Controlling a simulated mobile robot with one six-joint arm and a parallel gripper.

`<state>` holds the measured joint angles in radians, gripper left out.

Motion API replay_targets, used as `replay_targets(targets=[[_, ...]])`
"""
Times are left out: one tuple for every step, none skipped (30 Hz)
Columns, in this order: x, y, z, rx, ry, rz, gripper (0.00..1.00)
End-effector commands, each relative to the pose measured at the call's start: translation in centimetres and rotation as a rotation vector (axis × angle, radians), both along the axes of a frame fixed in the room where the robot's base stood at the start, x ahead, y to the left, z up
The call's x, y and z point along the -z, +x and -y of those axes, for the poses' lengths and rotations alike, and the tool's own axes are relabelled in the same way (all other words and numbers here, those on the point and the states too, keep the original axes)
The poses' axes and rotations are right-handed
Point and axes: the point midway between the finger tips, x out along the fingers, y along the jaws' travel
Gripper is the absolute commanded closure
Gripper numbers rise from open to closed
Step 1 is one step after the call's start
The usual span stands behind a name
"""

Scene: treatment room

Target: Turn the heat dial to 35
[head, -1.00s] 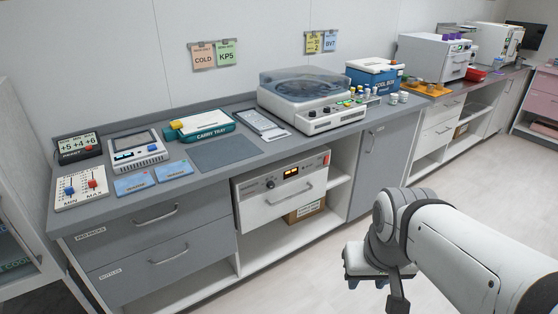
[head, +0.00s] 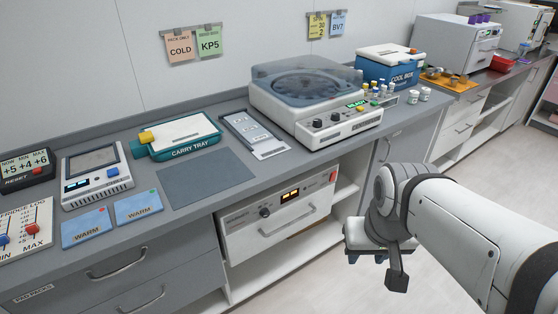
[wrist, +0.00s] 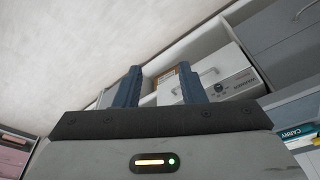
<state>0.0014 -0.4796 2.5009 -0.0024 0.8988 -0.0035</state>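The heat dial (head: 265,212) is a small dark knob on the front of a white drawer unit (head: 262,230) under the counter. An amber display (head: 290,195) sits right of the dial; its digits are too small to read. My gripper (head: 378,258) hangs right of the unit in the head view, apart from it and pointing down. In the wrist view, the two blue-grey fingers of my gripper (wrist: 158,88) stand apart with nothing between them. The white unit (wrist: 222,82) shows beyond the fingers there, upside down, with its dial side near the right finger.
Above the unit is the grey counter with a grey mat (head: 207,178), a teal carry tray (head: 178,138), two blue warm packs (head: 138,207) and a centrifuge (head: 310,100). A red switch (head: 333,176) is at the unit's right edge. The floor before the cabinets is clear.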

Motion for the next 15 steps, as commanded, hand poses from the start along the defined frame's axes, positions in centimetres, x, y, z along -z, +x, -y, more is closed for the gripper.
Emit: replay_targets(targets=[[0.0, 0.0, 0.0, 0.000, 0.000, 0.000, 0.64], [0.0, 0.0, 0.0, 0.000, 0.000, 0.000, 0.64], [0.0, 0.0, 0.0, 0.000, 0.000, 0.000, 0.64], [0.0, 0.0, 0.0, 0.000, 0.000, 0.000, 0.64], [0.0, 0.0, 0.0, 0.000, 0.000, 0.000, 0.64], [0.0, 0.0, 0.0, 0.000, 0.000, 0.000, 0.64], [0.0, 0.0, 0.0, 0.000, 0.000, 0.000, 0.63], [0.0, 0.0, 0.0, 0.000, 0.000, 0.001, 0.60], [0.2, 0.1, 0.0, 0.000, -0.001, 0.003, 0.57], [0.4, 0.2, 0.0, -0.001, -0.002, 0.007, 0.55], [0.8, 0.5, 0.1, 0.000, -0.005, 0.015, 0.52], [1.5, 1.1, 0.1, -0.001, -0.009, 0.030, 0.49], [2.1, 1.6, -0.1, -0.007, -0.015, 0.048, 0.49], [2.9, 2.3, -0.2, -0.013, -0.021, 0.068, 0.49], [4.0, 3.5, -0.2, -0.015, -0.030, 0.102, 0.49]])
